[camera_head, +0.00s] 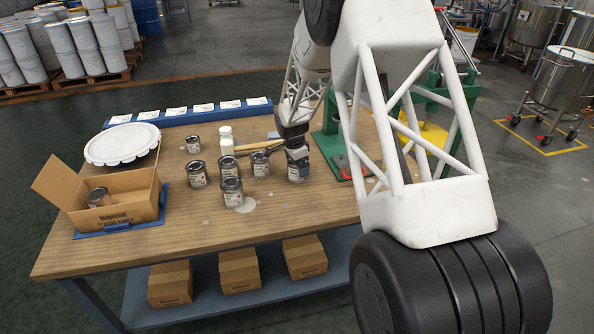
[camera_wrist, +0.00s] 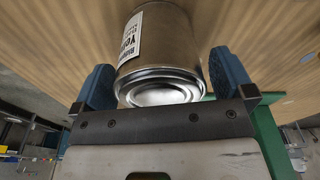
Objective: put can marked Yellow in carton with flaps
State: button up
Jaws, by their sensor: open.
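The can marked Yellow (camera_wrist: 160,50) stands between the open fingers of my gripper (camera_wrist: 160,88) in the wrist view. Its label shows "Ye" at the left, and its shiny lid faces the palm. In the head view this can (camera_head: 296,172) is on the right part of the table, partly hidden by my gripper (camera_head: 298,160). I cannot tell whether the fingers touch it. The open carton with flaps (camera_head: 115,215) is at the table's left on a blue tray (camera_head: 150,224). One can (camera_head: 98,197) is inside it.
Several other cans stand mid-table, including one (camera_head: 231,191) near a pale spill. A green stand (camera_head: 331,145) is close right of my gripper. Closed cartons (camera_head: 238,270) sit below.

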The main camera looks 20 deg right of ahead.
jog(key=shift+c, duration=0.3)
jog(key=c, duration=1.1)
jog(key=shift+r, duration=0.15)
jog(key=shift+r, duration=0.55)
notch_tip(320, 180, up, 2)
jog(key=s, duration=0.5)
jog(key=s+r, duration=0.1)
jog(key=s, duration=0.4)
jog(key=s+a, duration=0.1)
jog(key=s, duration=0.5)
jog(key=shift+r, duration=0.3)
